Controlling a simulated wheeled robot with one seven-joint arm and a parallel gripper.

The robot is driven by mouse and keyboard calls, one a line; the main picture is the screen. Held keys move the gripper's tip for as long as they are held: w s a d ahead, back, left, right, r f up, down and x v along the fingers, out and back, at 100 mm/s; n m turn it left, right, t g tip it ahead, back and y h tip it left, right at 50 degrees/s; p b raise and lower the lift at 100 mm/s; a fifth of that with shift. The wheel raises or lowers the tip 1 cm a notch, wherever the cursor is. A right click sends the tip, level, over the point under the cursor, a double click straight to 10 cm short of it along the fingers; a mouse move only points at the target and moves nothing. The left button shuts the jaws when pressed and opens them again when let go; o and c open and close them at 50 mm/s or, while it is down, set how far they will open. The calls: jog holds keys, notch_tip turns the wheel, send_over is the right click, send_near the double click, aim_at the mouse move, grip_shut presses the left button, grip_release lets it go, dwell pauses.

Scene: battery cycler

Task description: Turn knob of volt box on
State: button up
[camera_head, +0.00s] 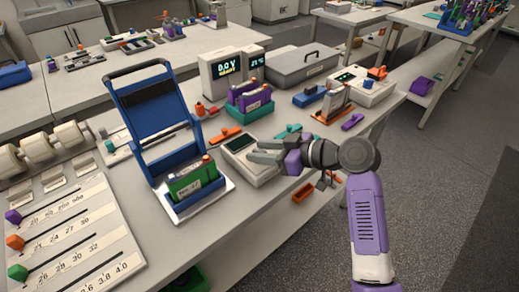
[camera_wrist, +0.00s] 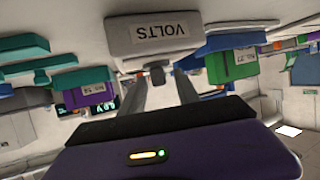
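The volt box is a pale box with a dark window (camera_head: 238,145) on the table in the head view. In the wrist view its VOLTS label (camera_wrist: 166,31) appears upside down. A small dark grey knob (camera_wrist: 157,75) sticks out from the box's near face. My gripper (camera_head: 262,151) is at the box's right side in the head view. In the wrist view its two fingers (camera_wrist: 158,83) are apart, one on each side of the knob, with gaps visible beside it. Whether the fingertips reach past the knob is hard to tell. The knob is hidden in the head view.
A blue stand (camera_head: 140,120) holding a green battery is left of the volt box. A green holder (camera_head: 250,112) with purple batteries and a meter reading 0.0 V (camera_head: 232,72) stand behind. The floor (camera_head: 430,150) at right is clear.

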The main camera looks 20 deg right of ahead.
jog(key=shift+w+a+f, duration=0.1)
jog(key=shift+w+a, duration=0.1)
jog(key=shift+w, duration=0.05)
grip_shut()
jog(key=shift+s+m+h, duration=0.1)
jog(key=shift+m+h, duration=0.2)
jog(key=m+t+h+p, duration=0.1)
jog(key=p, duration=0.1)
jog(key=m+t+h+p, duration=0.1)
jog(key=m+h, duration=0.1)
jog(key=shift+a+r+p, duration=0.15)
jog(key=shift+r+p, duration=0.05)
jog(key=shift+p, duration=0.15)
jog(key=m+h+p, duration=0.2)
jog(key=h+p, duration=0.1)
jog(key=shift+m+t, duration=0.4)
jog(key=shift+f+m+h+p, duration=0.15)
jog(key=shift+m+h+p, duration=0.45)
jog(key=shift+h, duration=0.2)
jog(key=shift+f+m+h, duration=0.1)
jog(key=shift+m+h, duration=0.2)
jog(key=shift+h, duration=0.1)
